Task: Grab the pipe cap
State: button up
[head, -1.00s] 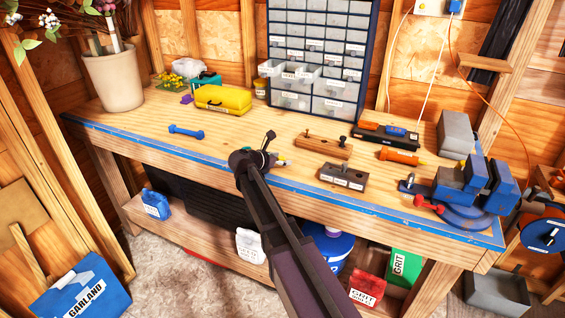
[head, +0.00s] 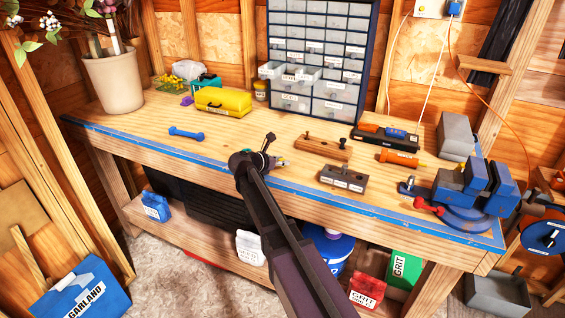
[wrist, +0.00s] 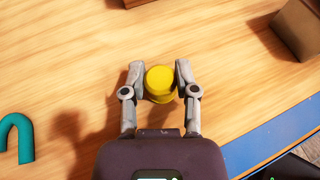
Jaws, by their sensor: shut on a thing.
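The yellow round pipe cap (wrist: 160,82) is between the two fingers of my gripper (wrist: 160,80) in the wrist view. The fingers press on its left and right sides. In the head view my gripper (head: 270,155) is over the front part of the workbench (head: 225,150), left of a grey-brown block with holes. The cap is mostly hidden there by my arm. I cannot tell whether the cap still touches the bench top.
A teal hooked piece (wrist: 15,138) lies left of my gripper. The grey-brown block (head: 343,178) and a wooden block (head: 323,146) stand to the right. A blue dumbbell-shaped piece (head: 186,133) lies to the left, a yellow case (head: 222,101) behind. A blue vise (head: 470,190) stands far right.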

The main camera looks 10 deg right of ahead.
jog(key=shift+r, duration=0.2)
notch_tip(320, 180, up, 4)
jog(key=p, duration=0.4)
jog(key=shift+f, duration=0.2)
jog(key=s+d+r, duration=0.1)
jog(key=s, duration=1.5)
jog(key=shift+p, duration=0.45)
